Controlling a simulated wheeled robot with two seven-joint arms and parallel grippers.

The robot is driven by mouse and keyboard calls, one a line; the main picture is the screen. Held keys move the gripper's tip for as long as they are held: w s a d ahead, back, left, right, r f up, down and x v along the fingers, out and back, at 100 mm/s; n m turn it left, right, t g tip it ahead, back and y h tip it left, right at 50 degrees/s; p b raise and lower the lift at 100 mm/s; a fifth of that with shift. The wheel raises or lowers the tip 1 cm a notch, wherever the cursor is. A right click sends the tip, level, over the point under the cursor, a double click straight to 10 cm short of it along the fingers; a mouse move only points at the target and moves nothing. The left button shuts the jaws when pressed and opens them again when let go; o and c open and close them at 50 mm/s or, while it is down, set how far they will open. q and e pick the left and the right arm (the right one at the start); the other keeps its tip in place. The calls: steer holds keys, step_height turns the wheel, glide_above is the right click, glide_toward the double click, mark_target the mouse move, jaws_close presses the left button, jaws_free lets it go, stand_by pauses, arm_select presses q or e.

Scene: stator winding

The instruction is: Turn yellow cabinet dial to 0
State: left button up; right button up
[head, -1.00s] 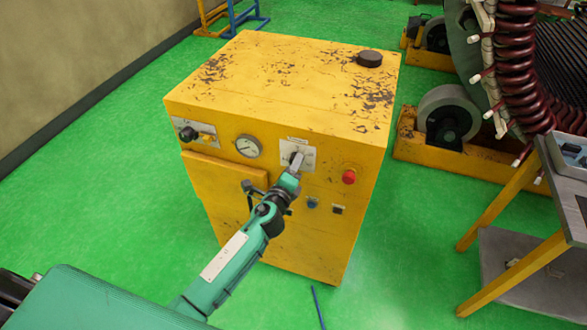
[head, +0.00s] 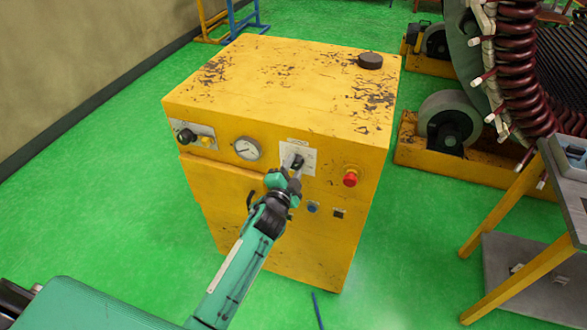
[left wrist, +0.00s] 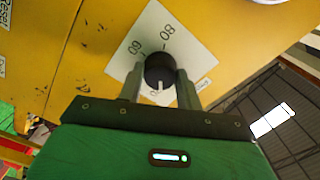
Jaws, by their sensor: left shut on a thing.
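The yellow cabinet (head: 280,110) stands on the green floor in the head view, its paint chipped on top. Its dial (head: 297,161) is a black knob on a white plate (head: 308,153) on the front face. In the left wrist view the dial (left wrist: 159,72) has a white pointer mark on the gripper's side, and the plate (left wrist: 180,32) shows the numbers 60 and 80; the 0 mark cannot be made out clearly. My left gripper (head: 292,172) is at the dial, and its two fingers (left wrist: 160,80) are shut on the knob's sides. My right gripper is not in view.
Beside the dial are a gauge (head: 247,148), a red button (head: 350,178) and a black knob (head: 187,136). A black round piece (head: 370,60) lies on the cabinet top. A yellow-legged table (head: 505,250) stands at right, with the stator (head: 520,75) behind it.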

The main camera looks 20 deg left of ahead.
arm_select(q)
steer(key=n, duration=0.4)
steer(key=shift+n, duration=0.4)
steer(key=n+p, duration=0.1)
steer(key=n, duration=0.3)
steer(key=shift+n, duration=0.3)
steer(key=o, duration=1)
steer(key=shift+s+a+b, duration=0.15)
steer(key=shift+s+b, duration=0.6)
steer(key=shift+s, duration=2.7)
steer(key=shift+s+a+b, duration=0.15)
steer(key=shift+s+b, duration=0.55)
steer(key=shift+s, duration=2.75)
steer(key=shift+f, duration=0.1)
